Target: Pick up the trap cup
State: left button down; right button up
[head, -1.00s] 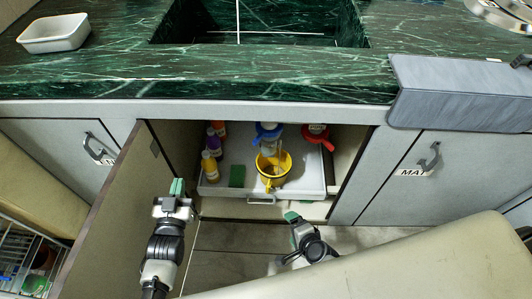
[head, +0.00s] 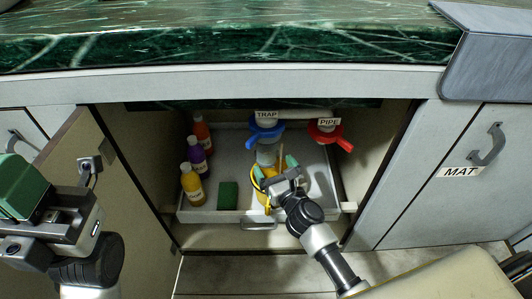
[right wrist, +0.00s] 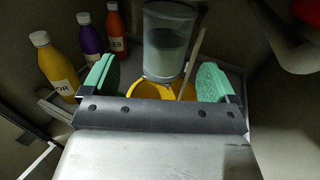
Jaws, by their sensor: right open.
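The trap cup (head: 266,153) is a clear grey cup hanging under the blue ring (head: 265,134) labelled TRAP, inside the open cabinet. It also shows in the right wrist view (right wrist: 168,45), upright, with cloudy content. A yellow bucket (head: 258,178) stands below it, partly hidden by my right gripper (head: 276,172). In the right wrist view my right gripper (right wrist: 155,82) is open with green pads apart. The cup appears between and beyond the pads; I see no grip on it. My left gripper (head: 25,190) is at the left edge by the cabinet door; its jaws are unclear.
A red ring (head: 326,135) labelled PIPE is right of the trap. Orange, purple and yellow bottles (head: 193,184) and a green sponge (head: 228,195) stand left in the white tray (head: 258,216). A stick (right wrist: 191,62) leans in the bucket. The open door (head: 110,195) borders the left side.

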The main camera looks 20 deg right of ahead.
aim_at(271, 156)
jog(key=w+b, duration=0.2)
jog(key=w, duration=0.4)
jog(key=shift+d+f, duration=0.1)
jog(key=shift+w, duration=0.5)
jog(key=c, duration=1.1)
